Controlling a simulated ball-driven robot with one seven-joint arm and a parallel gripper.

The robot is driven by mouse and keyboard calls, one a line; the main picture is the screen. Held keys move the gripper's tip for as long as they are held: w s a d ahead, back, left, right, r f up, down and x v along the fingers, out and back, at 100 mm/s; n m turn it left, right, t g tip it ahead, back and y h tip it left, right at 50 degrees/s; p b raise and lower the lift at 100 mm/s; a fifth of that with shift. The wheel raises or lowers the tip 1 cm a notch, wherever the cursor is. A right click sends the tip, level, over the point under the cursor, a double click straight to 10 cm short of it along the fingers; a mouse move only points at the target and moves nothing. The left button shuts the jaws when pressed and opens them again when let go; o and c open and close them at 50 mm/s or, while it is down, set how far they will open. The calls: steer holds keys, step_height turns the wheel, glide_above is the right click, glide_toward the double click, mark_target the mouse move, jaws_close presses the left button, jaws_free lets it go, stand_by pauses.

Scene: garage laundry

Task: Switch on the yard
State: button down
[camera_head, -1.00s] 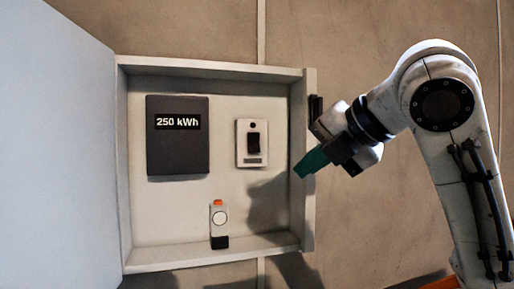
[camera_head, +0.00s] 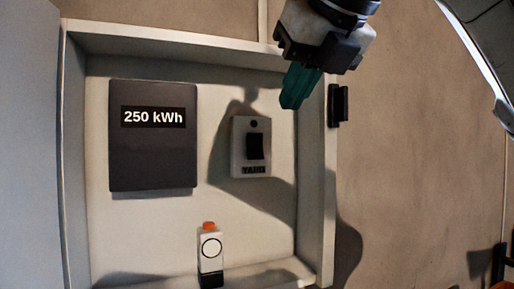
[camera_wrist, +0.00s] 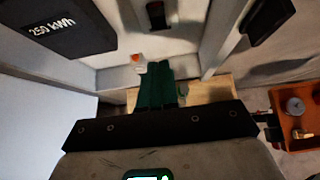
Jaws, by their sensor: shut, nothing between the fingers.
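In the head view, a small light-grey switch plate (camera_head: 251,147) labelled "YARD" is on the back wall of an open cabinet. It carries a black rocker (camera_head: 256,146) with a dark dot above it. In the wrist view, the rocker (camera_wrist: 156,15) shows at the top edge. My gripper (camera_head: 291,100) has green fingers, shut and empty, pointing down just above and right of the switch plate in the picture. The gripper also shows in the wrist view (camera_wrist: 160,66). I cannot tell how far the fingertips are from the plate. The shadow of my arm falls around the switch.
The cabinet (camera_head: 316,190) has raised side walls and a black latch (camera_head: 338,104) on its right edge. Its door (camera_head: 30,150) stands open at left. A dark meter (camera_head: 153,160) reads "250 kWh". A small white device (camera_head: 210,262) with an orange top stands below. An orange tray (camera_wrist: 300,128) lies at right.

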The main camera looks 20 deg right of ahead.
mark_target(256, 159)
steer(key=x, duration=0.9)
steer(key=p+x, duration=0.1)
steer(key=x, duration=0.4)
steer(key=shift+w+r, duration=0.25)
steer(key=shift+r, duration=0.15)
steer(key=shift+f, duration=0.1)
steer(key=shift+w+f+b, duration=0.15)
steer(key=shift+f+b, duration=0.1)
steer(key=shift+b, duration=0.25)
steer(key=shift+r, duration=0.25)
steer(key=shift+r+p, duration=0.1)
steer(key=shift+p, duration=0.25)
